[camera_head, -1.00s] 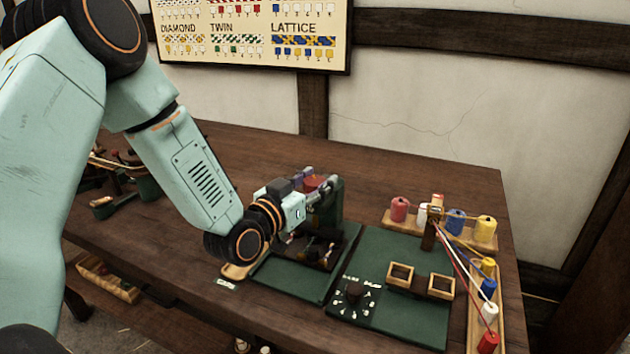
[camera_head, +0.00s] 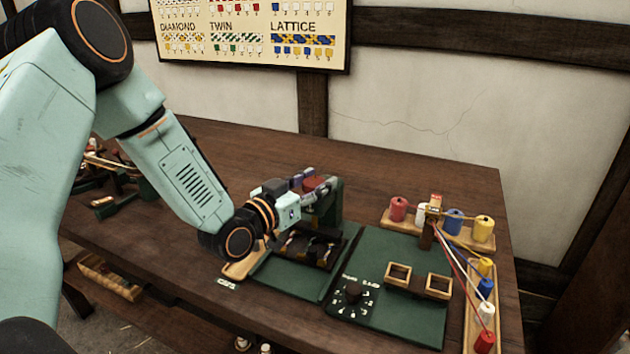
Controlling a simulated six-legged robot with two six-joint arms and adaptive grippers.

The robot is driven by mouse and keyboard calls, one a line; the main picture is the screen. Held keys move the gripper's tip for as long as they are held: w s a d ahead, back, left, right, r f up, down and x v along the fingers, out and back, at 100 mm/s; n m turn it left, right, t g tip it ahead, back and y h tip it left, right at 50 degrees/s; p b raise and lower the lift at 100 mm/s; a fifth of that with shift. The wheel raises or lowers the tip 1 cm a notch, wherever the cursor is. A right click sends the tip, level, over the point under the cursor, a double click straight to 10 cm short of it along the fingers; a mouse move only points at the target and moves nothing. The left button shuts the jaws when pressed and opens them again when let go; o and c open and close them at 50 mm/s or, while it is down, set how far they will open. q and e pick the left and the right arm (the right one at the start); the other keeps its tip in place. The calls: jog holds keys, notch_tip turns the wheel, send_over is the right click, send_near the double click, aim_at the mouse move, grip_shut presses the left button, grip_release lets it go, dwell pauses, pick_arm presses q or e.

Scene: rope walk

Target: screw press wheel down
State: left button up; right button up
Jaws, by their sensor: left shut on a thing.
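The screw press (camera_head: 336,212) is a dark green frame on a green base plate near the middle of the table. Its red wheel (camera_head: 313,184) shows at the top, partly hidden by my fingers. My left gripper (camera_head: 318,187) reaches in from the left and is shut on the red wheel, its fingers at the wheel's sides. Below it, dark blocks with small coloured bits lie on the press bed (camera_head: 318,250). My right gripper is not in view.
Right of the press, a green board (camera_head: 400,318) carries a black dial (camera_head: 353,292) and two wooden frames. Wooden racks with coloured spools (camera_head: 484,228) stand at the right, threads running to a post. A pattern chart (camera_head: 250,35) hangs on the wall. Bare table lies behind the press.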

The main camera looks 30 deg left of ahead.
aim_at(306, 186)
pick_arm(q)
jog(key=o, duration=1.2)
jog(key=shift+v, duration=3.75)
jog(key=shift+s, duration=0.15)
